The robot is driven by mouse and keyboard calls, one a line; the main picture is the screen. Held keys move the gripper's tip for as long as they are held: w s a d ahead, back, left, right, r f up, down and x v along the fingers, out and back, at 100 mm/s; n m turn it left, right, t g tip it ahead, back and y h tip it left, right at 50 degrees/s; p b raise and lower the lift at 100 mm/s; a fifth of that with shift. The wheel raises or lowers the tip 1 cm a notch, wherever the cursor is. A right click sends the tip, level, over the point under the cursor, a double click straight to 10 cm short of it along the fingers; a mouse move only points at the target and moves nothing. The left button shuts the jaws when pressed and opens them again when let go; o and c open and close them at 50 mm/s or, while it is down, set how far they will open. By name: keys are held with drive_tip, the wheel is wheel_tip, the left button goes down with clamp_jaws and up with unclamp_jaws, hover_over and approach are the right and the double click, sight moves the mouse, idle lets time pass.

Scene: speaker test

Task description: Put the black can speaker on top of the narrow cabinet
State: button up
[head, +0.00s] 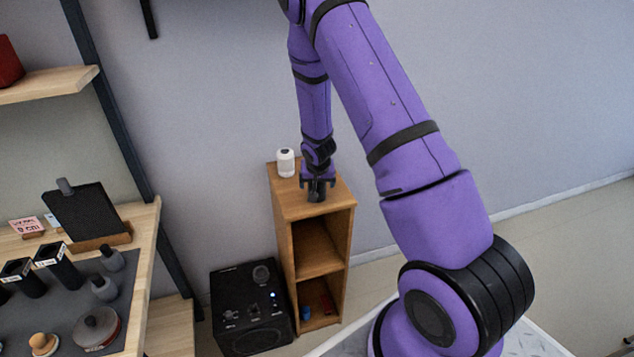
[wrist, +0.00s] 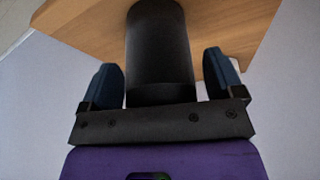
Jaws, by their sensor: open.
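The black can speaker (head: 317,193) is on top of the narrow wooden cabinet (head: 298,201), near the front part of its top. In the wrist view the speaker (wrist: 160,45) is a dark cylinder in front of the wooden cabinet top (wrist: 225,22). My gripper (head: 318,182) is at the cabinet top, around the speaker. In the wrist view its two blue-grey fingers (wrist: 163,78) are open, one on each side of the speaker, with gaps visible. The speaker looks upright; its contact with the top is hard to see.
A small white cylinder (head: 285,162) stands at the back left of the cabinet top. A large black box speaker (head: 250,318) is on the floor left of the cabinet. A table at left holds a grey mat (head: 68,315) with black cans (head: 57,264) and other items.

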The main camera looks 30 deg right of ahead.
drive_tip(key=s+a+r+n, duration=0.1)
drive_tip(key=s+a+r, duration=0.3)
drive_tip(key=r, duration=0.6)
drive_tip(key=s+a+r+y, duration=0.1)
drive_tip(key=s+a+r, duration=0.1)
drive_tip(key=s+r, duration=0.65)
drive_tip(key=s+a+r+n, duration=0.1)
drive_tip(key=s+a+r, duration=0.15)
drive_tip(key=r, duration=1.05)
drive_tip(key=s+a+r+n, duration=0.2)
drive_tip(key=s+a+r, duration=0.1)
drive_tip(key=s, duration=0.6)
drive_tip(key=s+a+r+n+t+y, duration=0.1)
drive_tip(key=s+a+r, duration=0.3)
drive_tip(key=s, duration=0.6)
wheel_tip(320, 180, up, 2)
drive_tip(key=shift+s+r+n, duration=0.15)
drive_tip(key=shift+s+n, duration=0.1)
drive_tip(key=shift+n, duration=0.35)
